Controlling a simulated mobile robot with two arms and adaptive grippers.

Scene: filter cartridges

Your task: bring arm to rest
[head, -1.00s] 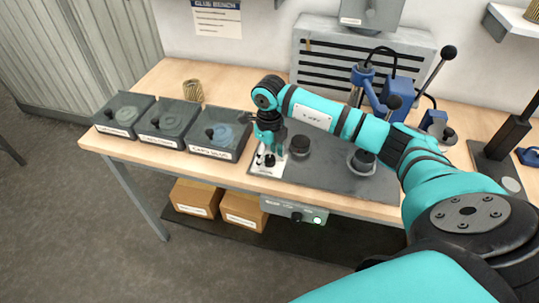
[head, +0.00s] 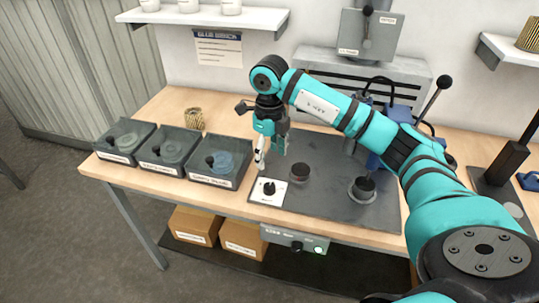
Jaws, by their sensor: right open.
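My right arm (head: 330,108), teal and dark grey, reaches in from the right across the bench. Its right gripper (head: 272,158) points down, open, with nothing between its fingers. It hangs above the bench, just behind a white plate (head: 258,197) with a black knob (head: 269,188), and looks clear of both. My left gripper is not in view.
Three labelled grey trays (head: 222,180) stand at left, with a brass pleated cartridge (head: 194,119) behind them. A dark mat (head: 325,195) carries two black-topped round parts. A blue press (head: 372,150) stands behind my arm. A shelf (head: 200,17) hangs above.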

